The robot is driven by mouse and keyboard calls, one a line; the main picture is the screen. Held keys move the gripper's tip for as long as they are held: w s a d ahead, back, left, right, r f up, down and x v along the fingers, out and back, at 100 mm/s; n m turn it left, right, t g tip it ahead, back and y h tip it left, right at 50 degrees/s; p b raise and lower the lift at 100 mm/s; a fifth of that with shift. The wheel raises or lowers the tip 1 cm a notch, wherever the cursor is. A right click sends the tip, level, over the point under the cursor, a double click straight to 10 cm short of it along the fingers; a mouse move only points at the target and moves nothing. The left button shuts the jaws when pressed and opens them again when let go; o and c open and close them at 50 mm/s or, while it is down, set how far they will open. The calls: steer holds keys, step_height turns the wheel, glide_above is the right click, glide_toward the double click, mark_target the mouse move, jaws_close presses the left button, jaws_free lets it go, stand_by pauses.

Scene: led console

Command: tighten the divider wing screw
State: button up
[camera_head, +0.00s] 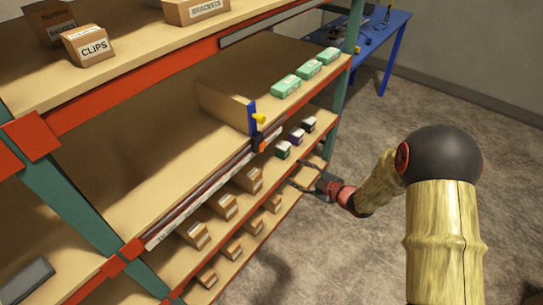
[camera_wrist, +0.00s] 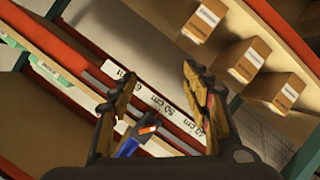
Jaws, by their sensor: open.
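The divider (camera_head: 226,105) is a tan panel standing on the middle shelf, with a blue bracket (camera_head: 252,117) at its front end. A yellow wing screw (camera_head: 259,119) sticks out from the bracket. A dark piece with an orange mark sits below it at the scale rail. My gripper (camera_head: 308,177) is lower and to the right in the head view, apart from the screw. In the wrist view my open gripper (camera_wrist: 159,75) has nothing between its fingers. The blue bracket (camera_wrist: 128,147) and its orange mark show beyond them; I cannot make out the yellow screw there.
A scale rail (camera_head: 200,198) with centimetre labels runs along the shelf's front edge. Green boxes (camera_head: 286,86) stand right of the divider. Several small brown boxes (camera_head: 249,180) stand on the lower shelves. A blue table (camera_head: 386,38) is at the back.

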mark_target(263, 147)
steer(key=s+a+r+n+y, duration=0.2)
steer(key=a+r+n+y, duration=0.25)
steer(key=r, duration=0.45)
steer(key=b+x, duration=0.2)
steer(key=x, duration=0.5)
steer(key=shift+a+r, duration=0.3)
steer(key=shift+r, duration=0.1)
steer(key=shift+w+m+y, duration=0.15)
steer(key=shift+m+y, duration=0.1)
steer(key=shift+c, duration=0.6)
steer(key=c, duration=1)
